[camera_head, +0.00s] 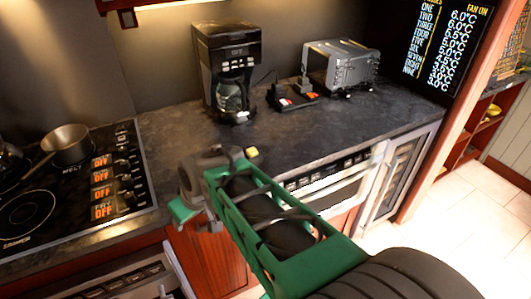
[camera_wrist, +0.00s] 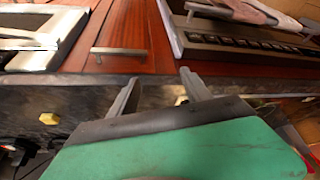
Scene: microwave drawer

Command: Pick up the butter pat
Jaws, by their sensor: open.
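A small yellow block (camera_head: 252,152), which looks like the butter pat, lies on the dark counter near its front edge, just beyond my arm in the head view. In the wrist view a yellow piece (camera_wrist: 49,118) lies on the counter, left of my gripper. A second, smaller yellowish bit (camera_wrist: 181,100) shows by the right finger, partly hidden; I cannot tell which of the two is the block in the head view. My gripper (camera_wrist: 158,78) is open, with nothing between its fingertips.
A stove (camera_head: 75,185) with a pot (camera_head: 67,146) stands at left. A coffee maker (camera_head: 229,75), a toaster oven (camera_head: 340,65) and a small dark stand (camera_head: 295,97) are at the back. Below the counter are a drawer appliance (camera_head: 330,192) and a wooden cabinet front (camera_wrist: 125,35).

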